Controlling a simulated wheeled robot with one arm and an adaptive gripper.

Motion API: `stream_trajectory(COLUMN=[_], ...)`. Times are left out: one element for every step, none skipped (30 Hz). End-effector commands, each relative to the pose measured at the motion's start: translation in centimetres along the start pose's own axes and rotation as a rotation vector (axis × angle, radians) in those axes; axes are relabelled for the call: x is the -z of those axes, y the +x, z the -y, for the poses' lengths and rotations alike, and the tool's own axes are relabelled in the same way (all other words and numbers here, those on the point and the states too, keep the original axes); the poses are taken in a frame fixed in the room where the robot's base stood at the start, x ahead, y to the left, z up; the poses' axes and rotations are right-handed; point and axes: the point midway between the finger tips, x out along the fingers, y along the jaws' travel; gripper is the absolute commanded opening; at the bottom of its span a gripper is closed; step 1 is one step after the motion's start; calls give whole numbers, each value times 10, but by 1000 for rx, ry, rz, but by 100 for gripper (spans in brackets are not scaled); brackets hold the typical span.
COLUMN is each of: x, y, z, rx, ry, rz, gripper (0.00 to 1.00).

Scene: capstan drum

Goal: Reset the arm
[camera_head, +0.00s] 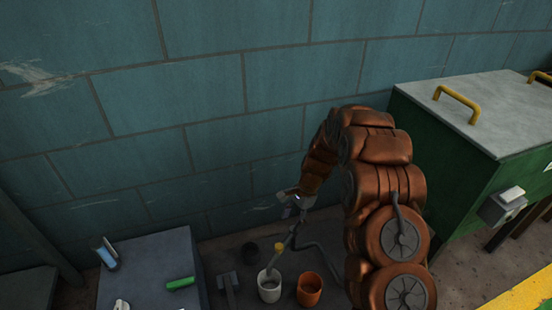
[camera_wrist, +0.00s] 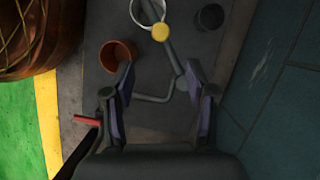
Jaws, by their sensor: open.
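My gripper (camera_head: 299,201) hangs at the end of my copper-coloured arm, above the dark surface by the wall. In the wrist view my gripper (camera_wrist: 158,74) has its two fingers spread apart with nothing between the tips. Below it are a white cup (camera_head: 269,288), an orange cup (camera_head: 309,290) and a dark cup (camera_head: 251,253). A grey rod with a yellow knob (camera_head: 279,247) stands at the white cup; the knob also shows in the wrist view (camera_wrist: 160,32). Whether the rod touches a finger is unclear.
A grey block (camera_head: 150,262) at left bears a green object (camera_head: 181,283) and a small pale-blue device (camera_head: 106,254). A green cabinet (camera_head: 450,165) with yellow handles stands at right. The teal block wall (camera_head: 200,90) rises close behind my arm.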

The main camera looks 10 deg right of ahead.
Motion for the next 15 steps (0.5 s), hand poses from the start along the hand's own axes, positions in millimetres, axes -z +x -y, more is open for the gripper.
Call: stream_trajectory(x=[0,0,-1,-3,-4,-8,-12,-16,-23,-28,-34,-41,-47,-52,-60], y=[0,0,-2,-4,-7,-13,-19,-26,-37,-46,-54,-66,-75,-84,-95], z=[0,0,0,-1,-1,-2,-4,-5,-7,-9,-11,-14,-17,-20,-24], rx=[0,0,0,0,-1,-2,-2,-3,-4,-5,-6,-9,-10,-12,-15], ry=[0,-1,-3,-5,-10,-19,-28,-39,-55,-69,-85,-106,-122,-139,-160], rz=[0,0,0,0,-1,-2,-3,-4,-6,-7,-9,-11,-14,-16,-19], gripper=[56,56,56,56,56,56,56,56,56,56,56,56,56,56,56])
